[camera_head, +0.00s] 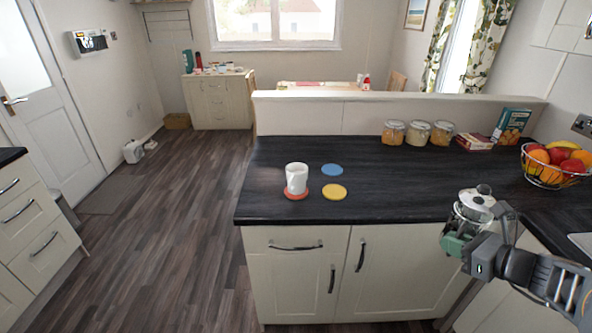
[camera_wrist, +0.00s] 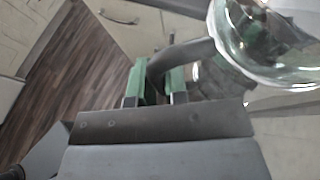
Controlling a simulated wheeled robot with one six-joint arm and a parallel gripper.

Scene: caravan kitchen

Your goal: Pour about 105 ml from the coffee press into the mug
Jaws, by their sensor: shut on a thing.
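The coffee press (camera_head: 474,208), glass with a pale lid, is at the right in the head view, in front of the counter edge. My gripper (camera_head: 458,243) is shut on its handle. In the wrist view the glass body (camera_wrist: 270,50) shows at upper right and the dark handle (camera_wrist: 185,55) runs between the green fingers of my gripper (camera_wrist: 156,84). The press looks roughly upright; its liquid level cannot be told. The white mug (camera_head: 297,177) stands upright on a red coaster (camera_head: 296,195) on the counter, well left of the press. The mug's inside is hidden.
The dark counter (camera_head: 400,185) has free room between mug and press. A blue coaster (camera_head: 332,170) and a yellow coaster (camera_head: 334,192) lie beside the mug. Jars (camera_head: 418,133), boxes (camera_head: 510,125) and a fruit bowl (camera_head: 553,168) stand along the back and right.

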